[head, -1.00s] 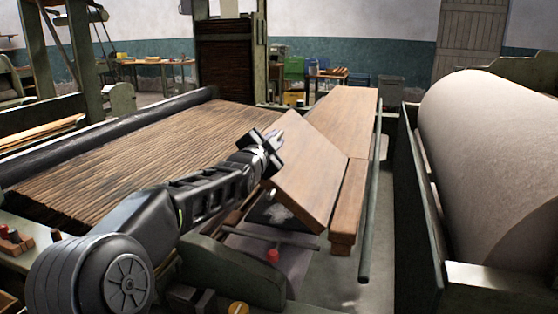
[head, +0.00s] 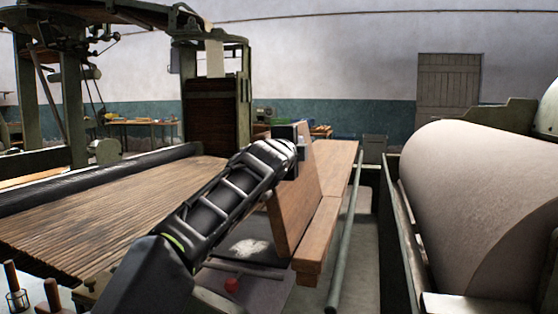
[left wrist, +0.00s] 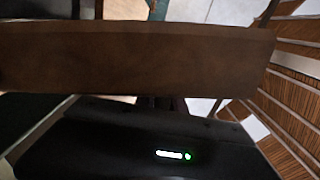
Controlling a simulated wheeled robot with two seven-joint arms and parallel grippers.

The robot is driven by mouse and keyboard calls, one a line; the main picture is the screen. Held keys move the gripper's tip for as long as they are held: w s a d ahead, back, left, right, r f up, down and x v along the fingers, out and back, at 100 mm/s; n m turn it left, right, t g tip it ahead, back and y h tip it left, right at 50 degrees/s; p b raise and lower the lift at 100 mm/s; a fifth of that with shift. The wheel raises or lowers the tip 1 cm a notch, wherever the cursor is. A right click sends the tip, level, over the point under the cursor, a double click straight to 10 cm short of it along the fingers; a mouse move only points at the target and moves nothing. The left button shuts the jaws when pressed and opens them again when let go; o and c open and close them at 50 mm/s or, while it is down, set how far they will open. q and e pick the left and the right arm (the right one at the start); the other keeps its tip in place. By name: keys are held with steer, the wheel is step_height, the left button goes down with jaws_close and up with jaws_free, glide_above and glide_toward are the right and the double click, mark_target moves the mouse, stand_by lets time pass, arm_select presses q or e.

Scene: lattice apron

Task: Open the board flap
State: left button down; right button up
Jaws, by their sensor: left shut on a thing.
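The board flap (head: 296,205) is a brown wooden panel beside the slatted bed. In the head view it stands nearly upright, hinged along the long wooden board on its right. My left gripper (head: 301,142) is at the flap's top edge, shut on it; my arm hides part of the fingers. In the left wrist view the flap's brown wood (left wrist: 140,58) fills a wide band right in front of the gripper. My right gripper is not in view.
A slatted wooden bed (head: 110,215) lies to the left of my arm. A metal rail (head: 345,240) runs along the right of the board. A large pale roll (head: 490,210) stands in a green frame farther right. A dark opening with a red knob (head: 232,285) lies below the flap.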

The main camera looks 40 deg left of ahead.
arm_select(q)
steer(key=w+d+m+b, duration=0.1)
steer(key=w+d+m, duration=0.1)
steer(key=d, duration=0.4)
steer(key=shift+f+m, duration=0.15)
steer(key=shift+m, duration=0.35)
steer(key=c, duration=1.5)
jaws_free()
steer(key=shift+o, duration=0.2)
steer(key=shift+s, duration=0.1)
steer(key=b+v, duration=0.2)
steer(key=v, duration=0.5)
steer(key=shift+s, duration=0.3)
steer(key=shift+d, duration=0.1)
